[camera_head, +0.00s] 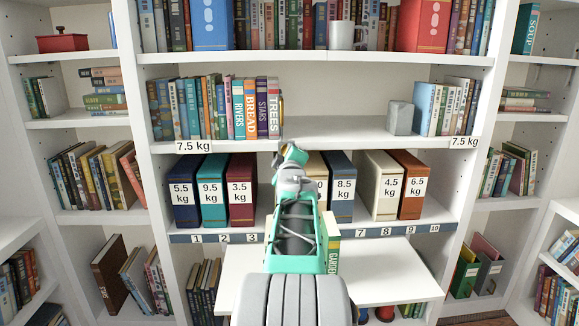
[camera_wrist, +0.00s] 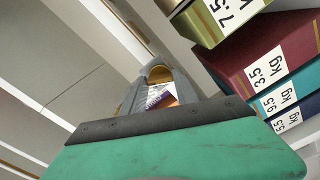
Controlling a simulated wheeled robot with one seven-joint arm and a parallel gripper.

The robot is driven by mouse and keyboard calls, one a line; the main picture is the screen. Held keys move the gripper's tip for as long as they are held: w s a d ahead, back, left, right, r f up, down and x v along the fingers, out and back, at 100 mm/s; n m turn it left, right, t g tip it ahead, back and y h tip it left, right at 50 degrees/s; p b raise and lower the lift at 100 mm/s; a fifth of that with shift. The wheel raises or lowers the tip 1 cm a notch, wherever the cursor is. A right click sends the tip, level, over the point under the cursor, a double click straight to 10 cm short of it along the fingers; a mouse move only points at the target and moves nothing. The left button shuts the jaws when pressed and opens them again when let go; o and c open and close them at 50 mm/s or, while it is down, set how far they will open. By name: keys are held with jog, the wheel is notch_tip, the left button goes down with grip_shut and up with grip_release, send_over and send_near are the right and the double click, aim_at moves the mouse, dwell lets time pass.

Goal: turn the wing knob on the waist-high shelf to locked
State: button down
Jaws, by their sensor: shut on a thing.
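My gripper (camera_head: 291,152) is at the front edge of the waist-high shelf (camera_head: 350,135), right of the upright books. In the wrist view, my gripper (camera_wrist: 160,88) has its grey fingers close together. A rounded brass-coloured part (camera_wrist: 159,73) shows between the fingertips; it appears to be the wing knob, with my gripper shut on it. A small white, purple and orange patch (camera_wrist: 160,97) with lettering shows there too. In the head view, my gripper and arm hide most of this spot. The knob's wings, their angle and the locked mark cannot be made out.
Several weight-labelled boxes stand on the shelf below, such as the maroon 3.5 kg box (camera_head: 242,185). A grey block (camera_head: 399,118) and more books stand to the right. A white board (camera_head: 385,270) juts out below. The middle of the waist-high shelf is free.

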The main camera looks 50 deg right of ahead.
jog(key=n+b, duration=0.1)
jog(key=n, duration=0.1)
jog(key=n+b, duration=0.1)
jog(key=b, duration=0.1)
jog(key=n+b, duration=0.1)
jog(key=n, duration=0.1)
jog(key=shift+f+n, duration=0.3)
dwell(0.4)
jog(key=c, duration=1)
grip_release()
jog(key=shift+r, duration=0.15)
jog(key=shift+o, duration=0.4)
jog(key=shift+r, duration=0.1)
jog(key=v, duration=0.8)
